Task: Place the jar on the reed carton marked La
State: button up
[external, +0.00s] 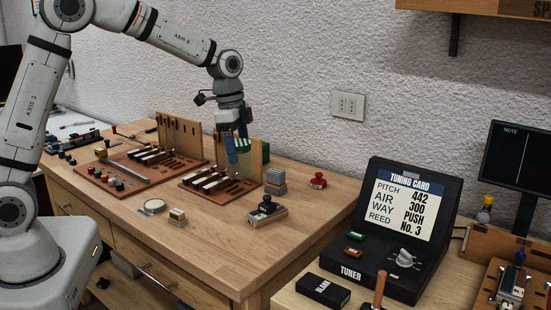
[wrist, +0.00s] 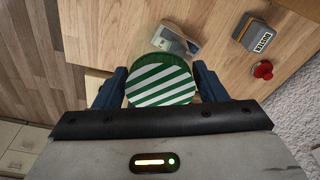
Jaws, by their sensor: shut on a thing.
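My gripper (external: 238,148) is shut on a jar with a green-and-white striped lid (wrist: 160,84). In the wrist view the jar sits between the two blue fingers (wrist: 158,90), and its body is mostly hidden under the lid. I cannot read a La mark on any carton in either view, so I cannot tell which thing is the reed carton.
A black-topped metal piece (external: 266,210) lies nearer. Wooden racks (external: 210,182) fill the middle. A black BLANK box (external: 322,290) lies before the tuner (external: 405,230). The bench's front right is clear.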

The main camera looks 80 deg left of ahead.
jog(key=w+a+r+n+y+p, duration=0.1)
jog(key=w+a+r+n+p, duration=0.2)
jog(key=a, duration=0.8)
jog(key=w+a+r+n+p, duration=0.15)
jog(key=w+a+n, duration=0.3)
jog(key=a, duration=0.55)
jog(key=s+a+f+n+y+p, duration=0.1)
jog(key=s+a+n+p, duration=0.15)
jog(key=a, duration=0.55)
jog(key=s+a+f+n+p, duration=0.1)
jog(key=a+n+p, duration=0.2)
jog(key=a, duration=0.4)
jog(key=shift+n, duration=0.3)
jog(key=shift+s+a+f+b, duration=0.1)
jog(key=shift+f+b, duration=0.05)
jog(key=shift+f, duration=1.3)
jog(key=shift+s+a+f+b, duration=0.1)
jog(key=shift+a+f+b, duration=0.05)
jog(key=shift+f, duration=1.25)
jog(key=shift+s+a+f+b, duration=0.1)
jog(key=shift+f+b, duration=0.05)
jog(key=shift+f, duration=1.3)
jog(key=shift+f, duration=0.2)
jog(key=o, duration=1.1)
